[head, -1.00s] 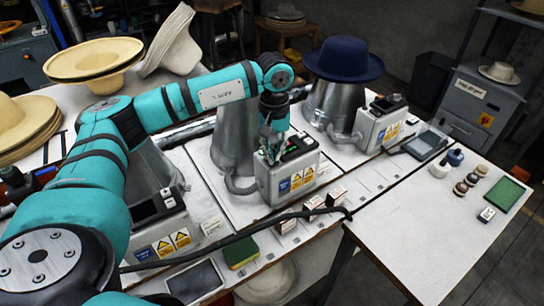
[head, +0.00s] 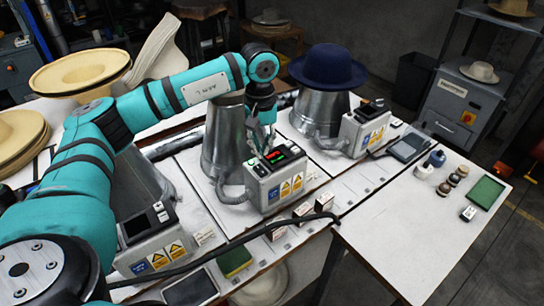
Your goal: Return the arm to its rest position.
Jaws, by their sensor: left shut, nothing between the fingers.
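My left arm comes in from the left in teal sections and bends down at the wrist over the middle hat press. My left gripper (head: 263,138) is shut and empty, pointing down just above the control box (head: 279,174) of that press. The box has a lit display with red and green on it. The metal form (head: 223,143) of the middle press is bare and stands just left of the gripper. I cannot tell whether the fingertips touch the box. My right gripper is not in view.
A navy hat (head: 327,65) sits on the right press form. A black cable (head: 230,243) crosses the table front.

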